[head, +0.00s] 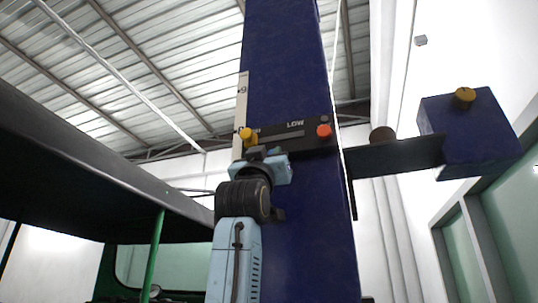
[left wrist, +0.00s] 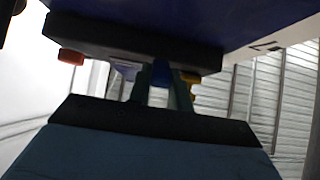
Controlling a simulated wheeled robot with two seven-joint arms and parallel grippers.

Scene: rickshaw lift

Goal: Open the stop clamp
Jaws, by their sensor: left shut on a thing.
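A dark block marked LOW (head: 297,134), which looks to be the stop clamp, sits across the blue column. It has a yellow knob (head: 248,136) at its left end and an orange-red knob (head: 324,131) at its right end. My left gripper (head: 258,153) is at its lower left, just below the yellow knob. In the left wrist view, the fingers (left wrist: 162,88) reach up to the block's underside (left wrist: 130,42) and are shut on a part there. The yellow knob (left wrist: 190,82) shows partly behind one finger. What exactly is gripped is hidden. My right gripper is out of view.
The tall blue column (head: 283,60) carries a pale scale strip (head: 241,105) on its left. A dark arm (head: 395,156) juts right to a blue box (head: 472,133) with a yellow knob. A dark-roofed vehicle (head: 80,165) with green posts stands at left.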

